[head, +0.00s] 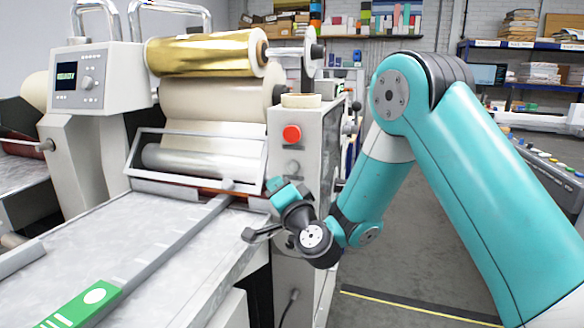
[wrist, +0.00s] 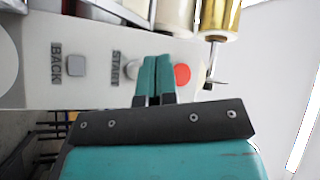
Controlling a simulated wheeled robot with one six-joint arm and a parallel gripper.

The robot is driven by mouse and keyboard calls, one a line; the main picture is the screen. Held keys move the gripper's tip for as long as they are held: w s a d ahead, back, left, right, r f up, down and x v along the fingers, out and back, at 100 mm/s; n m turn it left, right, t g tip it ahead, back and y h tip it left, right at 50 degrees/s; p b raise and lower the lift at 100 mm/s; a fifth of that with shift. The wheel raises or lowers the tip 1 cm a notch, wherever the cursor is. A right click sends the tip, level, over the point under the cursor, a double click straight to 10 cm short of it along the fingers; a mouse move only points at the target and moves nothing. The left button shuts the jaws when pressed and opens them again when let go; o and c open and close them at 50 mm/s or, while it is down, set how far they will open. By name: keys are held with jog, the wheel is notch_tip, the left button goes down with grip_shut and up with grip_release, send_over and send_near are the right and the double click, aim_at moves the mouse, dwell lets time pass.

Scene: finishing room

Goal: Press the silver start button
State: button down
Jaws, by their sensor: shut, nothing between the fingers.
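The silver start button (wrist: 130,70) shows in the wrist view beside the printed word START, on the pale panel (wrist: 100,92) of the machine. My gripper (wrist: 155,60) is shut and empty. Its teal fingertips are just right of the button in that view and cover part of its edge. I cannot tell whether they touch the panel. In the head view my gripper (head: 275,184) is beside the front of the machine's control column, low and left of the red button (head: 292,134). The start button is hard to make out there.
A grey BACK button (wrist: 75,65) lies left of START in the wrist view, and the red button (wrist: 182,75) lies right of my fingers. The gold foil roll (head: 205,54) and a metal bed (head: 150,240) with a green block (head: 85,305) are to the left.

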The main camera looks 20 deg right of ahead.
aim_at(293, 167)
jog(key=w+d+p, duration=0.2)
jog(key=w+d, duration=0.2)
jog(key=w, duration=0.1)
jog(key=shift+w, duration=0.35)
jog(key=shift+p, duration=0.3)
dwell(1.5)
jog(key=shift+w+d, duration=0.3)
jog(key=shift+w, duration=0.05)
